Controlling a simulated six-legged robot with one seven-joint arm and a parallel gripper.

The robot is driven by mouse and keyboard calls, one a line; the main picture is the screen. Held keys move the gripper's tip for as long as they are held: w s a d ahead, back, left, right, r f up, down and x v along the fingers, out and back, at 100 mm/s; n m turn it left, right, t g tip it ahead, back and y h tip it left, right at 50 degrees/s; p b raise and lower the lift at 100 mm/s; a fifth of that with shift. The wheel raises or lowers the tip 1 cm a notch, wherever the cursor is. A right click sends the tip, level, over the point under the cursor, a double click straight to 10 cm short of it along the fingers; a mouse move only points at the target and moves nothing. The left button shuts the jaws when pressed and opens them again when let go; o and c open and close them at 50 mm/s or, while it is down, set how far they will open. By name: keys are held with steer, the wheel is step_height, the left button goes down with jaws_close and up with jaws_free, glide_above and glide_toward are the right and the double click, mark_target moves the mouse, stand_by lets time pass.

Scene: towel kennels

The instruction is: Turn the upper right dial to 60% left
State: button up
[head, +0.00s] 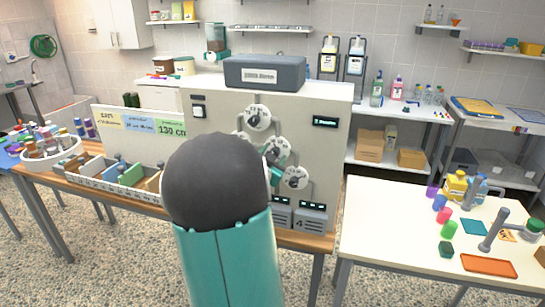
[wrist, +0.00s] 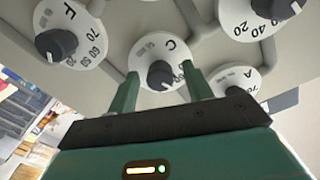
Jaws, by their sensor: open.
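Several white dials with dark knobs are on the grey front panel (head: 330,150). In the head view, the topmost dial (head: 258,117) is clear, one dial (head: 294,178) sits lower right, and others are partly hidden behind my arm. In the wrist view, a dial lettered C (wrist: 147,55) with a dark knob (wrist: 160,74) lies ahead between my finger tips. A dial lettered F (wrist: 85,20) is at left, one lettered A (wrist: 243,83) at right, and another dial (wrist: 243,12) at upper right. My gripper (wrist: 160,72) is open. Contact with the C knob cannot be told.
A dark box (head: 264,73) sits on top of the panel housing. A divided tray (head: 105,172) stands to the left on the same table. The right table (head: 385,225) holds bottles, coloured blocks and an orange tray (head: 489,266). Speckled floor shows in front.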

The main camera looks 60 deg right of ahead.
steer(key=s+a, duration=0.1)
steer(key=a, duration=1.2)
steer(key=shift+s+a, duration=0.35)
steer(key=shift+s, duration=0.05)
steer(key=shift+r, duration=0.1)
